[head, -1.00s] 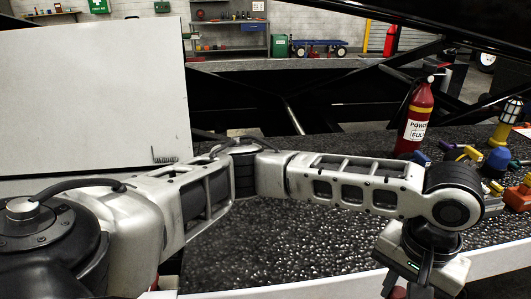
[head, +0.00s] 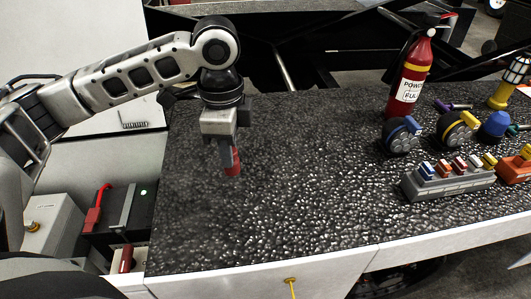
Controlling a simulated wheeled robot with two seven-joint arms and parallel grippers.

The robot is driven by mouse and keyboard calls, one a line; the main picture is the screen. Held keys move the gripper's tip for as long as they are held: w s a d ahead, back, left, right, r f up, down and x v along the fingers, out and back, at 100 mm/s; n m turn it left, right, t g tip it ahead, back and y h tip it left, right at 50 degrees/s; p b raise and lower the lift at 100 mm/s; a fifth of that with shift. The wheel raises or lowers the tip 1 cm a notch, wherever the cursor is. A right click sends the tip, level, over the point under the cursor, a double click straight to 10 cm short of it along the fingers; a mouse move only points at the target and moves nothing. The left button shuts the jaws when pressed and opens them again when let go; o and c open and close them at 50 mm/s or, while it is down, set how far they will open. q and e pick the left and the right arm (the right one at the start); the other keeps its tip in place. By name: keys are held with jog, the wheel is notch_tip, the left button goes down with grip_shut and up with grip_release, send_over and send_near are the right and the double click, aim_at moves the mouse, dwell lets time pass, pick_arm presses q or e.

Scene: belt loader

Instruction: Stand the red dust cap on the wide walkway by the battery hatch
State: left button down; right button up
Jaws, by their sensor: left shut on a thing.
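My left gripper (head: 230,160) points down over the left part of the dark, speckled walkway (head: 290,190). It is shut on the red dust cap (head: 234,170), which shows just below and beside the fingers. The fingers hide part of the cap. I cannot tell whether the cap touches the walkway or hangs just above it. The open battery hatch area, with a black box (head: 122,222) and a red lever (head: 97,210), is at the lower left, beyond the walkway's left edge. My right gripper is out of view.
A red fire extinguisher (head: 408,85) stands at the back right. Near it are reels (head: 398,138), a grey block with coloured switches (head: 447,181), a blue knob (head: 494,125) and a yellow lamp (head: 507,85). The walkway's middle is clear.

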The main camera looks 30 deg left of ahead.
pick_arm(q)
jog(key=s+a+r+m, duration=0.1)
jog(key=a+r+m, duration=0.1)
jog(key=a+m, duration=0.15)
send_near(256, 166)
jog(key=shift+s, duration=0.2)
jog(key=shift+w+f+p, duration=0.2)
jog(key=shift+f+p, duration=0.15)
jog(key=shift+f, duration=1.5)
jog(key=shift+f+m, duration=0.1)
jog(key=shift+m, duration=0.15)
jog(key=c, duration=1.2)
grip_release()
